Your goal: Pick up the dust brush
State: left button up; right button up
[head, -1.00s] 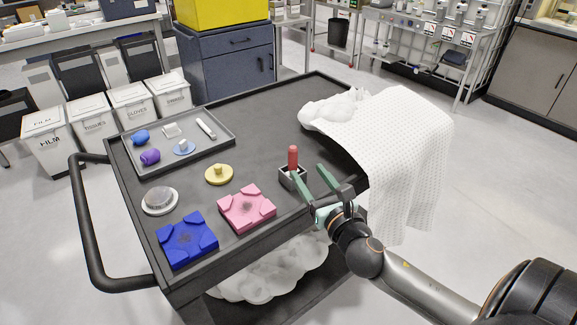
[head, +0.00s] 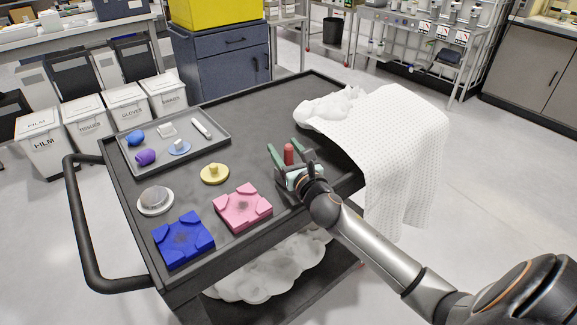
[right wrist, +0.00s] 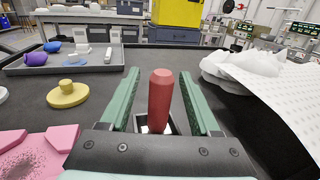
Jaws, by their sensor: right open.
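The dust brush shows as an upright red handle (head: 289,154) standing in a small dark square holder on the cart top; its lower end is hidden in the holder. In the right wrist view the red handle (right wrist: 161,100) stands between the two green fingers, with a gap on each side. My right gripper (head: 290,160) is open around the handle, low over the cart. It also shows in the right wrist view (right wrist: 160,100). The holder (right wrist: 150,127) is partly hidden behind the handle and the gripper. My left gripper is not in view.
On the black cart (head: 250,115), a pink block (head: 243,207), a blue block (head: 183,240), a yellow knobbed disc (head: 215,173) and a round lidded dish (head: 155,200) lie left of the gripper. A grey tray (head: 212,148) holds small items. A white cloth (head: 385,135) drapes over the right edge.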

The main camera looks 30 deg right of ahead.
jog(key=shift+w+d, duration=0.1)
jog(key=shift+w, duration=0.35)
grip_shut()
dwell(0.4)
